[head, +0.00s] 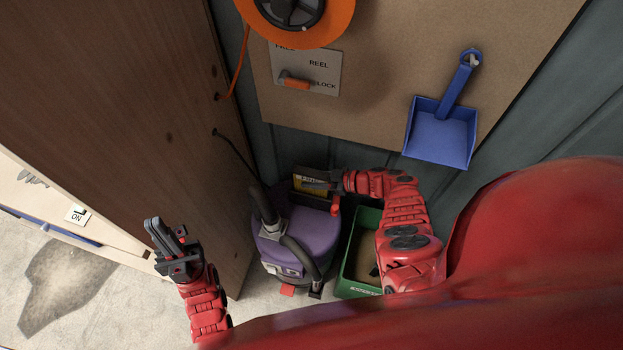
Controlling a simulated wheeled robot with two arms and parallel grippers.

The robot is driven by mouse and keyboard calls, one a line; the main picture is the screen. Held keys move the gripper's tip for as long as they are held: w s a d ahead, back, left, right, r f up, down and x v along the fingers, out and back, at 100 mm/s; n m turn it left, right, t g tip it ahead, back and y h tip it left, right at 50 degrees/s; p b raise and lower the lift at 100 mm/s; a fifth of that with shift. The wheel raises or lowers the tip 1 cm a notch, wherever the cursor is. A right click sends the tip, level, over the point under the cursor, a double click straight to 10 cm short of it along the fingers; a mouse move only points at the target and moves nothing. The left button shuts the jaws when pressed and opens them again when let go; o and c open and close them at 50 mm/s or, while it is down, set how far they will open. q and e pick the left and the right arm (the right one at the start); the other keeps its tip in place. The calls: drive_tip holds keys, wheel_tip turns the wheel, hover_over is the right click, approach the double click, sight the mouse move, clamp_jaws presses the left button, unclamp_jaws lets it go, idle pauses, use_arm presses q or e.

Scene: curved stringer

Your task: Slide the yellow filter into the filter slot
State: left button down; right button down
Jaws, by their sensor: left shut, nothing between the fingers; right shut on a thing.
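The yellow filter (309,183) is a flat piece with a yellow face and dark markings, at the back edge of the purple vacuum (290,236). My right gripper (326,184) reaches in from the right and is shut on the filter, holding it by its right side. The filter's lower part is close to the vacuum's top; I cannot tell whether they touch. The filter slot cannot be made out. My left gripper (163,234) is shut and empty, over the floor to the left of the vacuum and in front of the brown wooden panel.
A green bin (354,287) stands right of the vacuum, partly behind my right arm. A black hose crosses the vacuum's top. A blue dustpan (440,134), an orange reel (296,18) and a reel lock plate (308,71) are on the back board. The brown wooden panel (130,90) rises at left.

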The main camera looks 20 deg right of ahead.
drive_tip(key=shift+f+b, duration=0.5)
drive_tip(key=shift+f, duration=0.1)
drive_tip(key=shift+c, duration=2.4)
unclamp_jaws()
drive_tip(key=v, duration=1.7)
drive_tip(key=shift+d+r, duration=0.15)
drive_tip(key=shift+d, duration=0.05)
drive_tip(key=shift+s+a, duration=0.1)
